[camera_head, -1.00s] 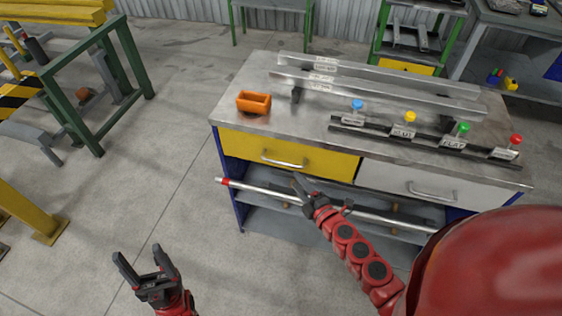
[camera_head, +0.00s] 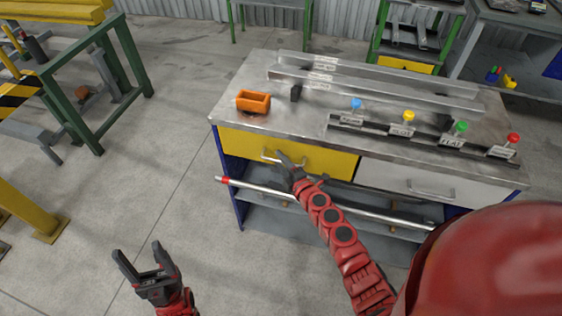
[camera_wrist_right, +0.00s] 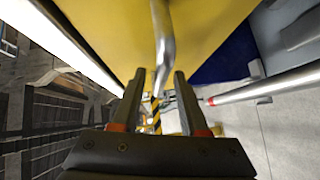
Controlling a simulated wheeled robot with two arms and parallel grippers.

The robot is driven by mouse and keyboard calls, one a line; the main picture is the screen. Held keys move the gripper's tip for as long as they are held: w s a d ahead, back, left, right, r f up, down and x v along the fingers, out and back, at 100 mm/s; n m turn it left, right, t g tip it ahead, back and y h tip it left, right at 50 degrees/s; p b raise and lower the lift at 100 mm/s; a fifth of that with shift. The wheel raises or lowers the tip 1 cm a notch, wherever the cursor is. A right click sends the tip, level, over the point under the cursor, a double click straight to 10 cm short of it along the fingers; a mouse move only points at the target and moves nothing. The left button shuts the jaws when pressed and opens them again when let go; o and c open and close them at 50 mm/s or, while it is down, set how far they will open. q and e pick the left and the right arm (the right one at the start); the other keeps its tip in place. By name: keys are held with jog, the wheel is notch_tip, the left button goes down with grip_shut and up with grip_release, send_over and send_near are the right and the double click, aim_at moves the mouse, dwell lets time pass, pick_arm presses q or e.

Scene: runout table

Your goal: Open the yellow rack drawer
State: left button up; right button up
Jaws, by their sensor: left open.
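The yellow drawer (camera_head: 330,161) is in the left front of the metal-topped bench, and its front looks flush and shut. Its silver bar handle (camera_head: 268,157) runs across the front; in the right wrist view the handle (camera_wrist_right: 162,40) runs lengthwise over the yellow face. My right gripper (camera_head: 289,160) is at the handle's right part in the head view. In the right wrist view its fingers (camera_wrist_right: 160,76) are apart, with the handle bar between them; contact cannot be told. My left gripper (camera_head: 137,249) is open and empty over the floor at lower left.
The bench top (camera_head: 290,120) holds an orange bin (camera_head: 253,102), metal rails and several coloured knobs. A grey drawer (camera_head: 420,184) is to the right. A silver rod with a red end (camera_head: 245,186) runs below the drawers.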

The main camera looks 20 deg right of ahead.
grip_shut()
dwell(1.2)
